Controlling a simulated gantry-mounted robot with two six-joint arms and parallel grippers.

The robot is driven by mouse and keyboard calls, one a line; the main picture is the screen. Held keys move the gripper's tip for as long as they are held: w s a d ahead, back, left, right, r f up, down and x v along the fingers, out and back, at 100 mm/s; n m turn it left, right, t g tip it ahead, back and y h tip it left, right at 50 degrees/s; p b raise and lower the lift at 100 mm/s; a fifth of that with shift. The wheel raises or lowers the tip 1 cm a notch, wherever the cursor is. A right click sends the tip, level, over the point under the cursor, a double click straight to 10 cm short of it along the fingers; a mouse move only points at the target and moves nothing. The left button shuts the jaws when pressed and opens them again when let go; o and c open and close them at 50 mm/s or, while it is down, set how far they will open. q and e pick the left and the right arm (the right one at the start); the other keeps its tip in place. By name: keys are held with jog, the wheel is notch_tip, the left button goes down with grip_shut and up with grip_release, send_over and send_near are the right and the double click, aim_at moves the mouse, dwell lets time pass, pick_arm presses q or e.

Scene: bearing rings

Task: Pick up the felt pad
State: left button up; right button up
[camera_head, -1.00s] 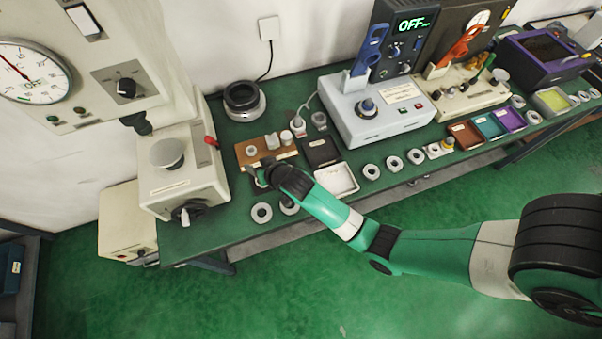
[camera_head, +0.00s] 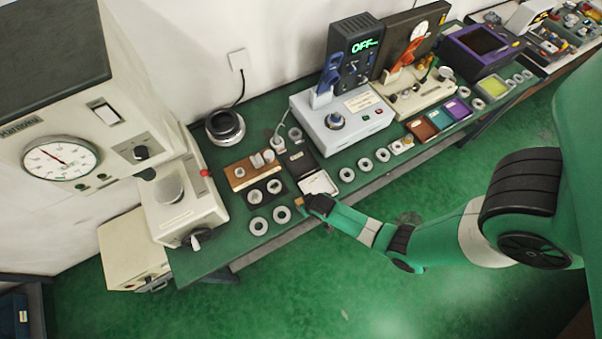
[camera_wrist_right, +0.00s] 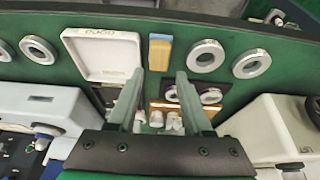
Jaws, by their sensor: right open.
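A small block with a tan-yellow face and a blue-grey edge, which looks like the felt pad (camera_wrist_right: 160,50), lies on the green bench beside the white tray (camera_wrist_right: 103,58). In the head view a bit of the pad (camera_head: 299,202) shows at the tip of my right gripper (camera_head: 306,207). In the right wrist view my right gripper (camera_wrist_right: 160,76) is open, its two fingers apart and empty. The pad lies just beyond the fingertips, in line with the gap between them. Contact with the pad cannot be told. My left gripper is not in view.
Loose bearing rings (camera_wrist_right: 206,55) lie close beside the pad. A dark plate with two rings (camera_head: 264,191) and a wooden block with fittings (camera_head: 237,174) stand behind. The grey-white machine (camera_head: 342,118) is at the back. The bench's front edge is close to the pad.

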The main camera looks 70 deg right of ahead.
jog(key=shift+b+x, duration=0.35)
jog(key=shift+x, duration=0.7)
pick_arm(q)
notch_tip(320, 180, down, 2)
pick_arm(e)
jog(key=b+x, duration=0.3)
jog(key=x, duration=0.1)
jog(key=shift+d+f+b, duration=0.15)
jog(key=shift+f+b, duration=0.15)
jog(key=shift+w+d+f, duration=0.1)
jog(key=shift+w, duration=0.1)
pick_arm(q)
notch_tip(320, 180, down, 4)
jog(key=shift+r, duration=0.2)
pick_arm(e)
grip_shut()
